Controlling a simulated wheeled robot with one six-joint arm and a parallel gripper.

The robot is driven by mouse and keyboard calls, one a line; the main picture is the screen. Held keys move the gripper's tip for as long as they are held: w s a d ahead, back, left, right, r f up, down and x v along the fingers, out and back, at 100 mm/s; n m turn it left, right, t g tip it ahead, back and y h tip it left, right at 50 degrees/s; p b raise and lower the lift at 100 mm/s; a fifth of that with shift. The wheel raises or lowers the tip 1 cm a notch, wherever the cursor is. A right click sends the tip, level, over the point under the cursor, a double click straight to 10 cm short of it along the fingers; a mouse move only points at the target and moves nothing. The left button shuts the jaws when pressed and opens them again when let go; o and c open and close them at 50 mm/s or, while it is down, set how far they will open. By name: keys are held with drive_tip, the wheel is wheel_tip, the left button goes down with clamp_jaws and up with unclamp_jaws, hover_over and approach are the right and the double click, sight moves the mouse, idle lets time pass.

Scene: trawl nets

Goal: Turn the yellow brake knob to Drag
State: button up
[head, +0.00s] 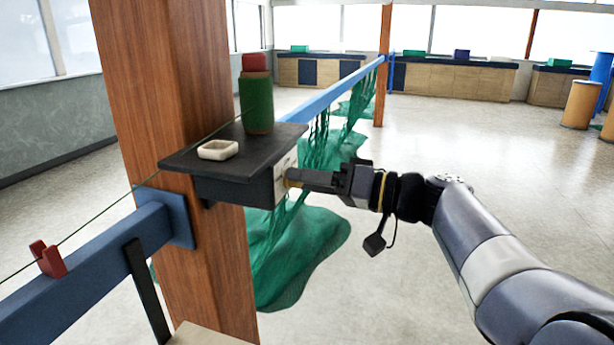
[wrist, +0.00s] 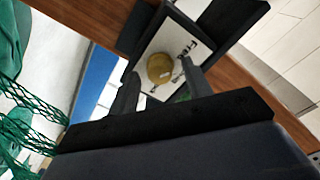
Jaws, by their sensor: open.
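The yellow brake knob (wrist: 160,69) sits on a pale labelled plate (wrist: 181,34) in the wrist view. Lettering that looks like "Free" shows beside the knob; I cannot read the other marks. In the head view the plate (head: 284,165) is on the side of a dark box under a small black shelf, and my fingers mostly hide the knob. My gripper (head: 292,179) reaches the plate from the right. In the wrist view its open fingers (wrist: 158,90) stand on either side of the knob's near part. I cannot tell whether they touch it.
The black shelf (head: 275,137) on the wooden post (head: 165,80) carries a green spool (head: 257,104) and a small white dish (head: 218,150). A blue rail (head: 75,265) with a red clip (head: 48,259) runs past the post. Green net (head: 300,255) hangs behind.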

drive_tip(key=shift+w+a, duration=0.1)
drive_tip(key=shift+a, duration=0.15)
drive_tip(key=shift+c, duration=0.4)
drive_tip(key=c, duration=0.8)
drive_tip(key=shift+c, duration=0.2)
drive_tip(key=shift+m, duration=0.3)
drive_tip(key=m, duration=0.5)
drive_tip(key=shift+r+p, duration=0.1)
drive_tip(key=shift+p, duration=0.2)
drive_tip(key=shift+c, duration=0.2)
drive_tip(key=m+p, duration=0.2)
drive_tip(key=m, duration=0.3)
drive_tip(key=shift+m, duration=0.4)
drive_tip(key=shift+p, duration=0.3)
